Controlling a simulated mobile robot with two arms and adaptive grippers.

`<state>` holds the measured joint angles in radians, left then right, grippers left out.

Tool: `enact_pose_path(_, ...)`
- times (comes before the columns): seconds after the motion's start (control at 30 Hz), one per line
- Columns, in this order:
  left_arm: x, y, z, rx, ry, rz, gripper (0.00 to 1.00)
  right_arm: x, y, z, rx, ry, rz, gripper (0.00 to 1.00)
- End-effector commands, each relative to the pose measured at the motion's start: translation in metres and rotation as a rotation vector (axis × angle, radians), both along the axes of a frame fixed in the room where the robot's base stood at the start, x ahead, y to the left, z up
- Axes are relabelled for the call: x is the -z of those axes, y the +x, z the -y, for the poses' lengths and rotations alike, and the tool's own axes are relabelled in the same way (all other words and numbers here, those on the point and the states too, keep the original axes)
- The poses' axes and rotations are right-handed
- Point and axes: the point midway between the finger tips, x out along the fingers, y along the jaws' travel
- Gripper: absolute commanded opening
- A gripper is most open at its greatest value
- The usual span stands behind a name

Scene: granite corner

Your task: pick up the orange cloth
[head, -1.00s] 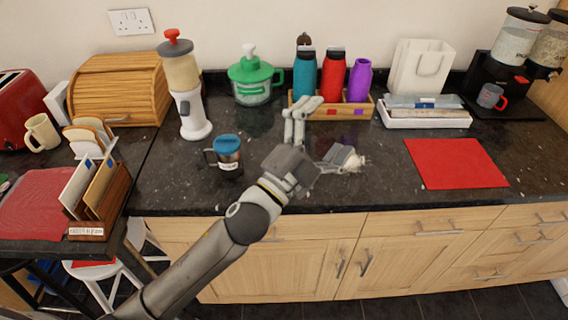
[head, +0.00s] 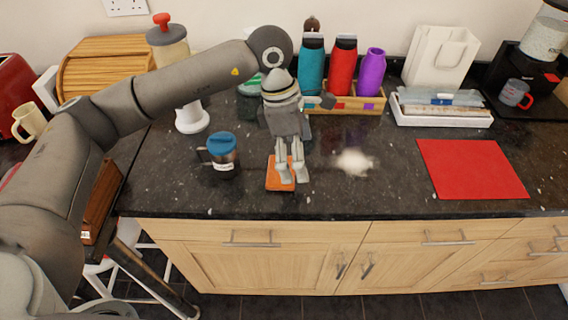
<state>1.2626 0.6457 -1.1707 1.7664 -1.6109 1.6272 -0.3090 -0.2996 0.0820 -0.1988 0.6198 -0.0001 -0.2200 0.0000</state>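The orange cloth (head: 276,178) is a small flat square on the dark granite counter, near its front edge and right of the dark mug with the blue lid. My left gripper (head: 294,180) points down over it, with its fingertips at the cloth's right part. The fingers partly hide the cloth. The two fingers look close together, but from this angle I cannot tell whether they pinch the cloth or whether they touch it. My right gripper is not in view.
The dark mug with a blue lid (head: 222,158) stands just left of the cloth. A white heap (head: 353,162) lies to its right, and a red mat (head: 472,169) lies farther right. Bottles in a wooden rack (head: 392,103) stand behind. The counter's front edge is close.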

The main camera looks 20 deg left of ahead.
Motion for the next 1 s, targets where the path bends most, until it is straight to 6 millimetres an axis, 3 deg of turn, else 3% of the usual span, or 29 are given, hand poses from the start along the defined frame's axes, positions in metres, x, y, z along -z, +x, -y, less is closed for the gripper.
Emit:
enact_pose_path(0.03, -0.005, 0.008, -0.021, -0.009, 0.078, 0.02, 1.0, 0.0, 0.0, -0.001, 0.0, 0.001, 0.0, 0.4)
enact_pose_path(0.1, -0.01, 0.014, -0.043, -0.02, 0.161, 0.036, 1.0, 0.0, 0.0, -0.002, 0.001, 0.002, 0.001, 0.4)
enact_pose_path(0.23, -0.013, 0.019, -0.064, -0.034, 0.24, 0.044, 1.0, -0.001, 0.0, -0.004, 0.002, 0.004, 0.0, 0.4)
enact_pose_path(0.5, 0.025, 0.019, -0.066, -0.034, 0.253, 0.04, 1.0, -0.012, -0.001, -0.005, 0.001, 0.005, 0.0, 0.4)
enact_pose_path(0.7, 0.041, 0.02, -0.065, -0.033, 0.251, 0.043, 1.0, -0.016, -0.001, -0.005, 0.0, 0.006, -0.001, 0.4)
enact_pose_path(1.0, 0.079, 0.024, -0.057, -0.035, 0.25, 0.042, 1.0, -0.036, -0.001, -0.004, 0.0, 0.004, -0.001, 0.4)
